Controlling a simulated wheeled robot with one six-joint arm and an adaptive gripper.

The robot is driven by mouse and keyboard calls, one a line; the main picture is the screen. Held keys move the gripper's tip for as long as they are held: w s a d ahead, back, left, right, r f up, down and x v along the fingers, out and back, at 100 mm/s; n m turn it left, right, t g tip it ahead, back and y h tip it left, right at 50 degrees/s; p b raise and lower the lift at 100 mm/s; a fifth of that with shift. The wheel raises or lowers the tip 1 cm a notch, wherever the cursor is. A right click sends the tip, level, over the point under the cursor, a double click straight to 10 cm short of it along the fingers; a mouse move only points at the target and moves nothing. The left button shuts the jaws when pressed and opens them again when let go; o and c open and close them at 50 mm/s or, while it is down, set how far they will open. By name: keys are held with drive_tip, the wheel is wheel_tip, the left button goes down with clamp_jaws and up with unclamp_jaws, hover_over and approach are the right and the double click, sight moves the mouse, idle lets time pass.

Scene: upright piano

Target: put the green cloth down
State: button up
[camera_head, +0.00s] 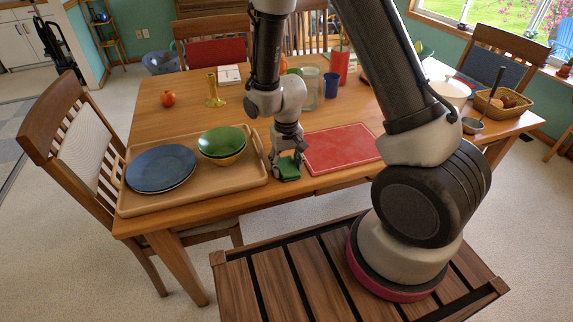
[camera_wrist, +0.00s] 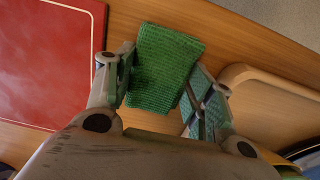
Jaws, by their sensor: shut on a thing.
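The green cloth (camera_head: 289,168) is a folded, textured piece at my gripper over the front part of the wooden table (camera_head: 320,182). In the wrist view the cloth (camera_wrist: 165,68) sits between the two fingers, and its far end sticks out past them. My gripper (camera_head: 286,163) points down and is shut on the cloth; it also shows in the wrist view (camera_wrist: 162,85). The part of the cloth nearest the palm is hidden. I cannot tell whether the cloth touches the tabletop.
A red board (camera_head: 345,150) lies right of my gripper. A wooden tray (camera_head: 215,192) with blue plates (camera_head: 160,168) and a green bowl (camera_head: 222,141) stands to its left. Between board and tray is a narrow bare strip. A basket (camera_head: 503,105) stands far right.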

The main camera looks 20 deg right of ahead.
drive_tip(key=o, duration=1.2)
drive_tip(key=shift+f, duration=0.15)
drive_tip(key=shift+c, duration=0.2)
wheel_tip(320, 180, up, 13)
wheel_tip(320, 180, up, 14)
drive_tip(key=t, duration=0.2)
hover_over(287, 164)
drive_tip(key=s+d, duration=0.6)
drive_tip(key=d, duration=0.3)
drive_tip(key=s+d+r+t, duration=0.1)
drive_tip(key=s+d+r, duration=0.2)
drive_tip(key=s, duration=0.3)
drive_tip(key=s+d+r+t, duration=0.1)
drive_tip(key=s+d+r, duration=0.1)
drive_tip(key=s+r, duration=0.2)
drive_tip(key=shift+s+d+r, duration=0.3)
drive_tip(key=shift+s+d, duration=0.1)
drive_tip(key=shift+s, duration=1.1)
